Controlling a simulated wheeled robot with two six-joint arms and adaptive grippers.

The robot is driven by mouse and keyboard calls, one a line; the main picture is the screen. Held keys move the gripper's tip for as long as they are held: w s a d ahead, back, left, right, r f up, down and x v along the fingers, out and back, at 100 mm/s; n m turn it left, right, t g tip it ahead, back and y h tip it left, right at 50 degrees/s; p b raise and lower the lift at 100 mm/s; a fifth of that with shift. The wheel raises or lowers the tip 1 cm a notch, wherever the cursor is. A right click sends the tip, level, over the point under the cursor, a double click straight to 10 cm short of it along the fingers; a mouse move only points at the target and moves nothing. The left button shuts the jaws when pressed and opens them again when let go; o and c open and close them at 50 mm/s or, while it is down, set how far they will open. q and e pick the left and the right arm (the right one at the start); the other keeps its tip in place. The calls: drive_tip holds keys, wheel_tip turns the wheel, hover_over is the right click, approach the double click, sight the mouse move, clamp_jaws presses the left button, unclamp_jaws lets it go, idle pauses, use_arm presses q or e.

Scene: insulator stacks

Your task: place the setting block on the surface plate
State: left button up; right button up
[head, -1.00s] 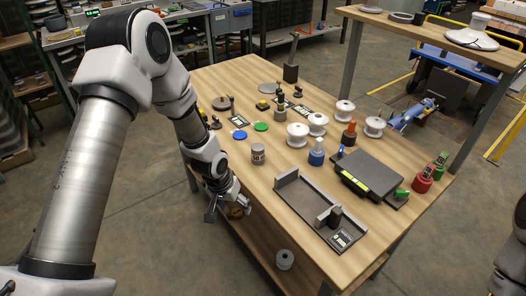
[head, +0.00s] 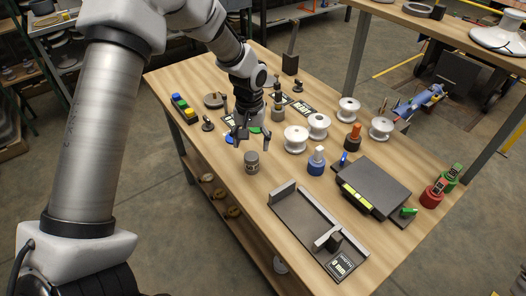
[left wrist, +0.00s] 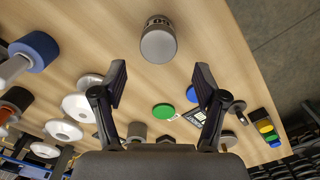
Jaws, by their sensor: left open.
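A short grey cylinder (head: 252,162) with a lighter top, which seems to be the setting block, stands upright on the wooden table. My left gripper (head: 240,141) is open and empty, just behind and left of it and apart from it. In the left wrist view the cylinder (left wrist: 158,42) lies beyond the open fingertips (left wrist: 160,82), roughly between them. A flat grey plate (head: 300,222) with a raised wall at one end and a small upright dark block lies at the front; it may be the surface plate, but I cannot tell for sure. My right gripper is not in view.
White insulators (head: 296,138) and a blue-based one (head: 316,161) stand right of the cylinder. A dark slab with a yellow-green display (head: 372,184) is farther right. A green disc (left wrist: 164,111) lies near the gripper. Bare wood separates the cylinder from the grey plate.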

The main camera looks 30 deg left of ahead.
sight(251, 156)
use_arm(q)
drive_tip(key=shift+s+d+f+p, duration=0.1)
drive_tip(key=shift+s+f+p, duration=0.05)
drive_tip(key=shift+s+f, duration=0.45)
drive_tip(key=shift+s+f+p, duration=0.15)
drive_tip(key=shift+s+f, duration=0.2)
drive_tip(key=shift+f, duration=0.3)
drive_tip(key=f, duration=0.3)
drive_tip(key=w+f, duration=0.1)
drive_tip(key=shift+d+f, duration=0.25)
drive_tip(key=shift+f, duration=0.05)
drive_tip(key=shift+s, duration=0.2)
drive_tip(key=shift+s+r, duration=0.1)
drive_tip(key=shift+r, duration=0.05)
drive_tip(key=shift+c, duration=1.3)
clamp_jaws()
